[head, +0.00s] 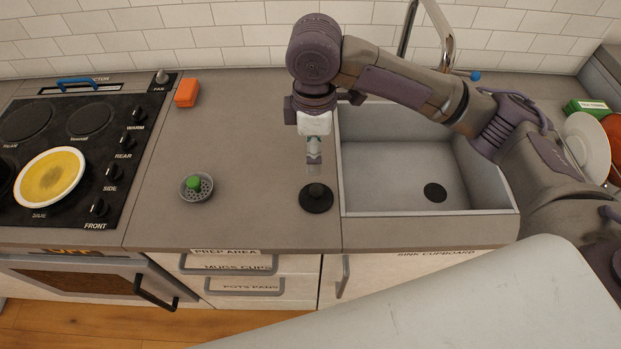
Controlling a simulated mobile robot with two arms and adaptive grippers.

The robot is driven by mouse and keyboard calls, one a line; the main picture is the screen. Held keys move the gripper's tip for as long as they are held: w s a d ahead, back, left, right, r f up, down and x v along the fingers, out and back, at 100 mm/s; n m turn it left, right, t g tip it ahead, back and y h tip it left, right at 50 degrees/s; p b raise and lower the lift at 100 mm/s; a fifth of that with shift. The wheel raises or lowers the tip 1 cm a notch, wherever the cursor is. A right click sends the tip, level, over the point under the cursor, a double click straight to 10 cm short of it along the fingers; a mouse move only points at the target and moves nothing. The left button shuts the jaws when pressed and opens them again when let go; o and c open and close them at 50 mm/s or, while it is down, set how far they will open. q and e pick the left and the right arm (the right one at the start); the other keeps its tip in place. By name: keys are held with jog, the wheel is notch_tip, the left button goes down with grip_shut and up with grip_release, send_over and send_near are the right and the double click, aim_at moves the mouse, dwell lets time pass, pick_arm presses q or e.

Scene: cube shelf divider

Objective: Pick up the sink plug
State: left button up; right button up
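The sink plug (316,200), a round black disc with a raised knob in the middle, lies on the grey counter just left of the sink. My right gripper (314,170) comes in from the right and points straight down over the plug, its fingertips at or just above the knob. From this view I cannot tell whether the fingers touch the knob or how far apart they are. My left gripper is not in view.
The sink (395,165) with a dark round drain (435,192) is right of the plug. A grey strainer with a green knob (195,186) and an orange block (187,93) sit on the counter to the left. A faucet (440,40) stands behind the sink.

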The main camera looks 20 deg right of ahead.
send_over(315, 189)
notch_tip(315, 189, down, 8)
jog(key=shift+s+a+r+p, duration=0.1)
jog(key=shift+s+p, duration=0.05)
jog(key=shift+p, duration=0.3)
jog(key=shift+f, duration=0.55)
notch_tip(315, 189, down, 4)
jog(key=shift+r+p, duration=0.25)
jog(key=shift+p, duration=0.55)
jog(key=shift+w+f, duration=0.2)
jog(key=shift+f, duration=0.3)
grip_shut()
jog(key=shift+r, duration=0.1)
